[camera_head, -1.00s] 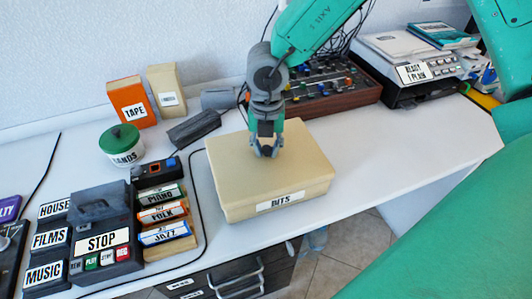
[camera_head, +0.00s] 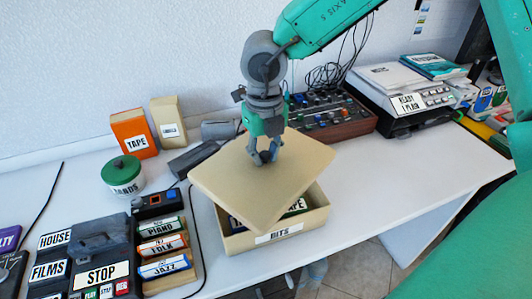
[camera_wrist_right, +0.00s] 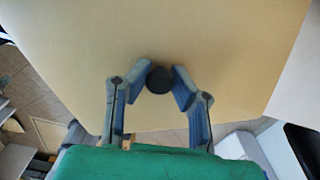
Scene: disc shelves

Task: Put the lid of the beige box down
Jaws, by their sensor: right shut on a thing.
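The beige box (camera_head: 300,226), labelled BITS, stands on the white desk. Dark items with white labels show inside its open top. Its beige lid (camera_head: 230,183) is held above the box, tilted and turned against it, and covers part of the opening. My right gripper (camera_head: 265,157) is shut on the lid's dark round knob. In the right wrist view the gripper (camera_wrist_right: 160,85) has its fingers on both sides of the knob (camera_wrist_right: 160,79), and the lid (camera_wrist_right: 200,35) fills most of the picture. My left gripper is not in view.
Left of the box stand cassette-like blocks (camera_head: 163,247), a STOP player (camera_head: 100,265) and a green-lidded jar (camera_head: 123,174). A mixer (camera_head: 335,115) and a printer-like machine (camera_head: 405,95) stand behind to the right. Desk (camera_head: 385,180) right of the box is clear.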

